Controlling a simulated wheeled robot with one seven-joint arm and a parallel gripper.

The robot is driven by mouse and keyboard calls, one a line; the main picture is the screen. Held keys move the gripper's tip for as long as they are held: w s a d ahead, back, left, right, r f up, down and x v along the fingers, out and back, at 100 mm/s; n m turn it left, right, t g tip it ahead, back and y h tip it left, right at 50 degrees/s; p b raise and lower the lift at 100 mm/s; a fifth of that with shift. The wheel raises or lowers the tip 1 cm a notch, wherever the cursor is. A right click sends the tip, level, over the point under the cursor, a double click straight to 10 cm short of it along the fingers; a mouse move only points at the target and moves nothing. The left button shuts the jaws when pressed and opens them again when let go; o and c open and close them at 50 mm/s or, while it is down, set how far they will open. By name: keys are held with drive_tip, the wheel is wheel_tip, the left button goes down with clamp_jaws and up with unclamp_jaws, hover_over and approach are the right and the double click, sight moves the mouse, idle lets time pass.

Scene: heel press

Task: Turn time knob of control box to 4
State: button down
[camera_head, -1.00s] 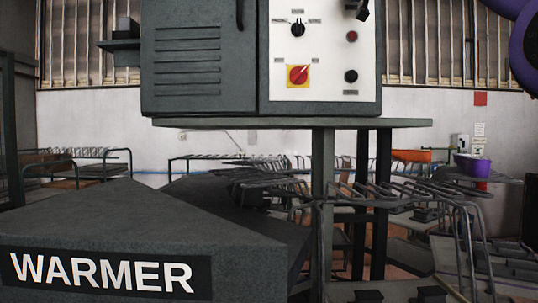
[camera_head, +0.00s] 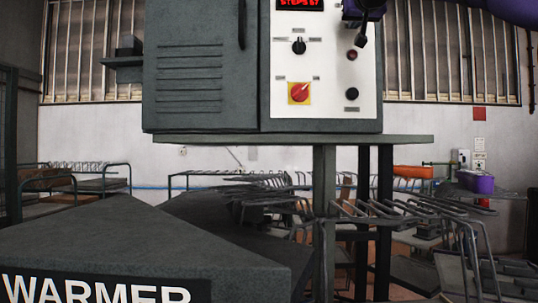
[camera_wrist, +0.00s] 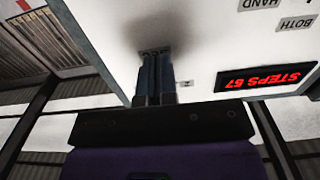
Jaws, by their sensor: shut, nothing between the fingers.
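The control box (camera_head: 205,75) is dark grey with a white front panel (camera_head: 325,110). The panel bears a black selector knob (camera_head: 299,46), a red knob on a yellow plate (camera_head: 300,92), a red button (camera_head: 352,55) and a black knob (camera_head: 352,93). My gripper (camera_head: 362,40) is shut and empty at the panel's upper right, above the red button. In the wrist view my gripper (camera_wrist: 154,58) points at the white panel; contact cannot be told. A red display (camera_wrist: 264,81) reads STEPS 67, upside down.
The box stands on a grey shelf (camera_head: 290,139) on posts. A dark slanted WARMER housing (camera_head: 110,245) fills the lower left. Metal racks (camera_head: 410,212) stand below and right. A purple bin (camera_head: 477,182) sits farther back. The space right of the panel looks open.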

drive_tip(key=shift+s+d+r, duration=0.1)
drive_tip(key=shift+s+r, duration=0.1)
drive_tip(key=shift+s, duration=1)
drive_tip(key=shift+s+d+r, duration=0.1)
drive_tip(key=shift+s+r, duration=0.1)
drive_tip(key=shift+s, duration=1)
